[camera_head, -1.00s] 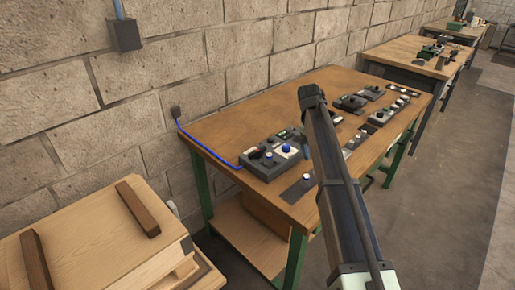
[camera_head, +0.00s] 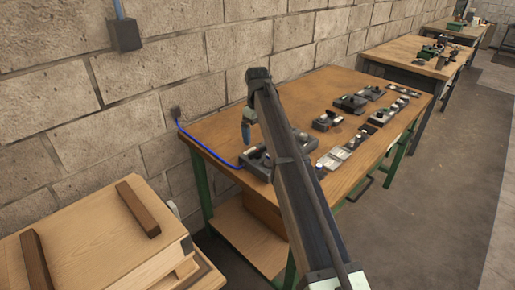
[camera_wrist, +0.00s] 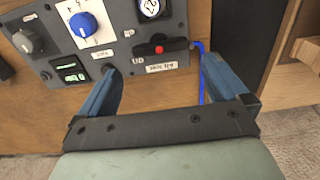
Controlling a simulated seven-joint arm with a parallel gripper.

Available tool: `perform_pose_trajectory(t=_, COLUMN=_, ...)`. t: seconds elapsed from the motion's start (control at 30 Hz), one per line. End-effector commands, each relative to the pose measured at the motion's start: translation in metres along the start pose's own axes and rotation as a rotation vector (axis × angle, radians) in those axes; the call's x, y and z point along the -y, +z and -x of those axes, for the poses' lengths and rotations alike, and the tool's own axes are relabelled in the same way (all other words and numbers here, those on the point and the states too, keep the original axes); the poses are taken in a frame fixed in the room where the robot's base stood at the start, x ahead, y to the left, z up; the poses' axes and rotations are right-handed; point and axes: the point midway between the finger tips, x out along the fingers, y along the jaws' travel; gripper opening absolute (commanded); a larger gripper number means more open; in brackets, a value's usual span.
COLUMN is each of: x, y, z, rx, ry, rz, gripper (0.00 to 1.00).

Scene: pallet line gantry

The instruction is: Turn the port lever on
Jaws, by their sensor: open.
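A grey control box (camera_head: 257,165) sits at the near left of the workbench, partly hidden by my arm. The wrist view shows its panel (camera_wrist: 130,60) close up, with a grey knob (camera_wrist: 28,42), a blue knob (camera_wrist: 83,24) on a white plate, and a black piece with a red button (camera_wrist: 159,49). Labels are upside down and too small to read surely, so I cannot tell which control is the port lever. My gripper (camera_wrist: 160,66) is open and empty, its blue fingers either side of the black piece's lower label. In the head view one blue finger (camera_head: 247,130) hangs above the box.
A blue cable (camera_head: 208,153) runs along the workbench (camera_head: 225,130) edge to the box. More control boxes (camera_head: 350,103) and small plates stand farther right. A round dial (camera_wrist: 151,8) and a green display (camera_wrist: 70,68) are on the panel. A wooden crate (camera_head: 90,240) stands front left.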

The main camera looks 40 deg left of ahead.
Motion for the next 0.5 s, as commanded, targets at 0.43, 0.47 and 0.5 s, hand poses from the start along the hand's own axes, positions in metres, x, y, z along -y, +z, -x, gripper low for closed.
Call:
perform_pose_trajectory(t=0.43, x=0.000, y=0.000, z=-0.063, rx=0.001, ry=0.000, rz=-0.001, gripper=1.00)
perform_pose_trajectory(t=0.47, x=0.000, y=0.000, z=-0.065, rx=0.001, ry=0.000, rz=-0.001, gripper=1.00)
perform_pose_trajectory(t=0.5, x=0.000, y=0.000, z=-0.067, rx=0.001, ry=0.000, rz=-0.001, gripper=1.00)
